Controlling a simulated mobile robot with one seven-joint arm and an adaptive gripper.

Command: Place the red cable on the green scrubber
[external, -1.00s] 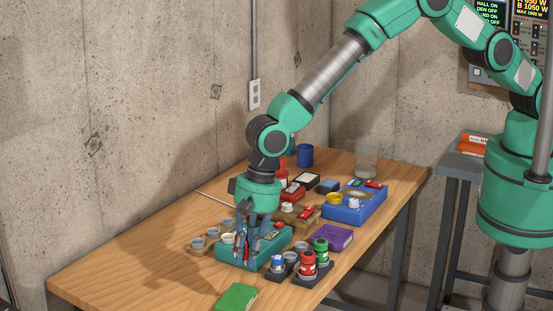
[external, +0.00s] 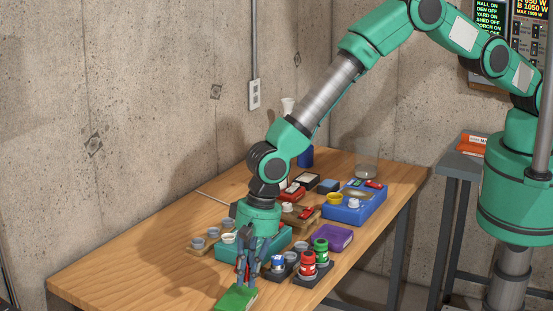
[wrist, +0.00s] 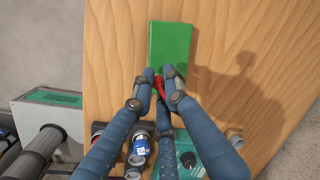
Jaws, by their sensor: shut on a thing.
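The green scrubber (external: 234,300) is a flat green block near the front edge of the wooden table. It also shows in the wrist view (wrist: 170,42). My gripper (external: 246,281) is over the scrubber's near-back end, fingers pointing down. In the wrist view my gripper (wrist: 160,74) is shut on the red cable (wrist: 159,86), a small red piece between the fingers at the scrubber's edge. The fingers hide most of the cable. I cannot tell whether the cable touches the scrubber.
A teal box (external: 224,254) stands behind my gripper. Jars with blue, red (external: 308,263) and green lids stand to its right. A purple box (external: 333,236) and a blue tray (external: 340,212) lie farther back. The table's left part is clear.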

